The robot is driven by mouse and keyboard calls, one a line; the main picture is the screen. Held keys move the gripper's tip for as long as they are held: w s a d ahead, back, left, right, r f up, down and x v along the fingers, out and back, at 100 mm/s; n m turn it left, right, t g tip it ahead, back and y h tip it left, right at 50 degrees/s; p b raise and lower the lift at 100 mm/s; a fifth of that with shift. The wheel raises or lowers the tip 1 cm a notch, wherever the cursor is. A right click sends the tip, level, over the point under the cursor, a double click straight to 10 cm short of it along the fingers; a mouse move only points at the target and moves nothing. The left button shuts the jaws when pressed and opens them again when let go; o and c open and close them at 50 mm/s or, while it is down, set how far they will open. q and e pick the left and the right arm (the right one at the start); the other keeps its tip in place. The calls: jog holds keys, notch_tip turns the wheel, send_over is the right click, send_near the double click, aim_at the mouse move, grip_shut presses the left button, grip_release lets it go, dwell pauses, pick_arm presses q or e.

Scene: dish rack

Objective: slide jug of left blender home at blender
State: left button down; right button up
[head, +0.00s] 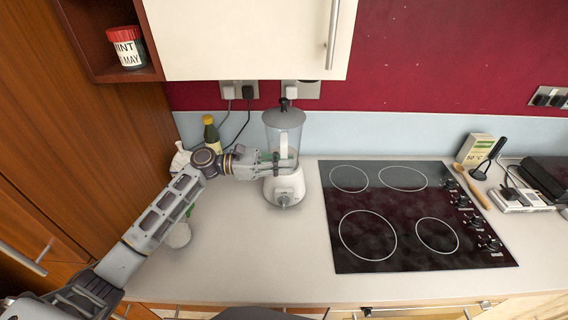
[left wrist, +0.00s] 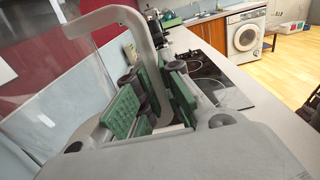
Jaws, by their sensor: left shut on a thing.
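The blender has a white base (head: 284,188) with a front dial, standing on the counter left of the hob. Its clear jug (head: 283,128) with a grey lid stands upright over the base. I cannot tell if the jug is fully seated. My left gripper (head: 279,160) reaches in from the left and is shut on the jug's handle. In the left wrist view the green finger pads (left wrist: 148,100) lie on both sides of the grey handle (left wrist: 148,60), with the clear jug wall at the left. My right gripper is not in view.
A black hob (head: 400,215) lies right of the blender. A dark bottle (head: 211,132) stands behind my left arm, and a white wall cupboard (head: 250,40) hangs above. The counter in front of the blender (head: 270,255) is clear.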

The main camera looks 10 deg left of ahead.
pick_arm(q)
jog(key=shift+f, duration=0.1)
dwell(0.5)
jog(key=c, duration=1.5)
grip_release()
jog(key=shift+f, duration=0.2)
jog(key=shift+s+a+r, duration=0.1)
jog(key=shift+s+a, duration=0.15)
jog(key=shift+a, duration=1)
jog(key=shift+s+a+f, duration=0.1)
jog(key=shift+s+a, duration=0.15)
jog(key=shift+a, duration=0.95)
jog(key=shift+s+a+r, duration=0.1)
jog(key=shift+s+a, duration=0.15)
jog(key=shift+a, duration=1)
jog(key=shift+s, duration=0.1)
